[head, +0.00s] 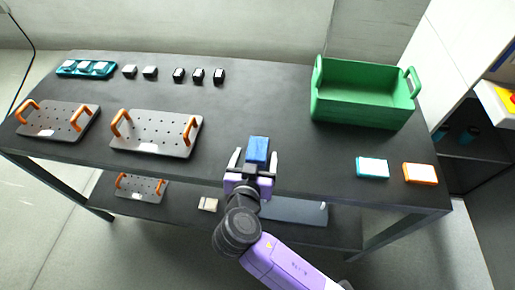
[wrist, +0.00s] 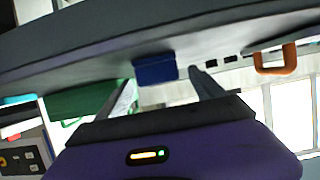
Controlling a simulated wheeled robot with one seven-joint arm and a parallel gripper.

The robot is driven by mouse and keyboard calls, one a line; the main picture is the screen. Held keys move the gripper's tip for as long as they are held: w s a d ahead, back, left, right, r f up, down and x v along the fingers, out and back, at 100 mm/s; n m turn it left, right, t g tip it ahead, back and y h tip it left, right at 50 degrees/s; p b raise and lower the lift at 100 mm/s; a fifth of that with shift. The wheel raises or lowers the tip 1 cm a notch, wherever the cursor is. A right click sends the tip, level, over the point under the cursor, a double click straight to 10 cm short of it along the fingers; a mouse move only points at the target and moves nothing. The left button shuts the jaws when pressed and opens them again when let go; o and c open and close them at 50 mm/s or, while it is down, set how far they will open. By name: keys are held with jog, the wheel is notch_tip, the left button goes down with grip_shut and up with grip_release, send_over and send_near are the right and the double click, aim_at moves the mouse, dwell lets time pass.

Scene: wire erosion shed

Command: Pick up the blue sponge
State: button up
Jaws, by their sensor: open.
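The blue sponge (head: 258,149) is a small blue block near the front edge of the dark table, left of the green crate. My gripper (head: 254,157) is open, with one finger on each side of the sponge. Gaps show between the fingers and the sponge in the head view. In the wrist view the sponge (wrist: 155,69) appears ahead of and between the spread fingers of my gripper (wrist: 164,90). I cannot tell whether its near end is inside the jaws at the same height.
A green crate (head: 360,107) stands at the back right. Teal-and-white (head: 372,168) and orange-and-white (head: 420,173) blocks lie at the front right. Orange-handled plates (head: 155,133) lie on the left; small black and white blocks line the back. The table's middle is clear.

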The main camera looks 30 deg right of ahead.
aim_at(257, 153)
jog(key=shift+x, duration=1.6)
jog(key=shift+r, duration=0.1)
jog(key=shift+c, duration=0.2)
jog(key=c, duration=1.4)
jog(key=shift+r, duration=0.1)
